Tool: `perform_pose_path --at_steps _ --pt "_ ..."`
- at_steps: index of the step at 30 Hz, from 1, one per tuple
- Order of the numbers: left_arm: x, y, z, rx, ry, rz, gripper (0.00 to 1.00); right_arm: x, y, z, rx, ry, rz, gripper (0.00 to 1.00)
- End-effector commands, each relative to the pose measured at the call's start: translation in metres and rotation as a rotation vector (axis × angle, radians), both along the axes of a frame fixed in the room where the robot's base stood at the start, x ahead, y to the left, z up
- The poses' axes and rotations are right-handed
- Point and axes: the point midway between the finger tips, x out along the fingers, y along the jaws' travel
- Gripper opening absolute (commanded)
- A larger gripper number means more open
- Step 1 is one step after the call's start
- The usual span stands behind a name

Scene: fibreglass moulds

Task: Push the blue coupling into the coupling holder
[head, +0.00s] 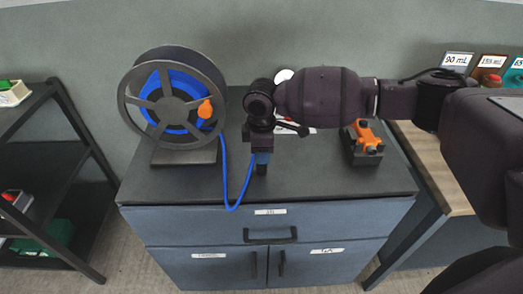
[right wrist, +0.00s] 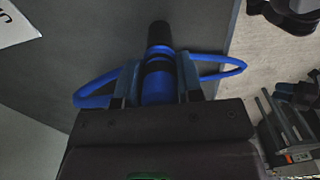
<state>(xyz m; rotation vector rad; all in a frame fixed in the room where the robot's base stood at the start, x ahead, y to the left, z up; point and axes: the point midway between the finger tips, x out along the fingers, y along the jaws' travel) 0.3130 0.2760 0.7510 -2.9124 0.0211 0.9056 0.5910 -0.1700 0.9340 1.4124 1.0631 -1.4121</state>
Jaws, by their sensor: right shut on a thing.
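My right gripper (head: 262,150) is shut on the blue coupling (head: 262,158) and holds it above the dark cabinet top, right of the hose reel. In the right wrist view, the coupling (right wrist: 158,82) sits between the two fingers of the right gripper (right wrist: 158,88), with its black end pointing away from the gripper. A blue hose (head: 228,190) runs from the reel, loops over the cabinet's front edge and rises to the coupling. An orange and dark grey fixture (head: 366,137) stands at the right of the cabinet top; I cannot tell surely whether it is the coupling holder. My left gripper is not in view.
The hose reel (head: 157,88) with an orange knob (head: 205,109) stands at the left of the cabinet top (head: 320,182). The front middle of the top is clear. A black shelf rack (head: 70,190) stands left, and a wooden bench (head: 430,160) stands right.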

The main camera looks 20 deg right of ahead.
Motion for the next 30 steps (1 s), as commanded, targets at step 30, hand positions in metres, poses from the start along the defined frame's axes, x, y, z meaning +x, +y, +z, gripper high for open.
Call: perform_pose_path --at_steps 30 --pt "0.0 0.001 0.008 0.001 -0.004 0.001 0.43 0.0 0.001 0.0 0.0 0.0 0.0 0.0"
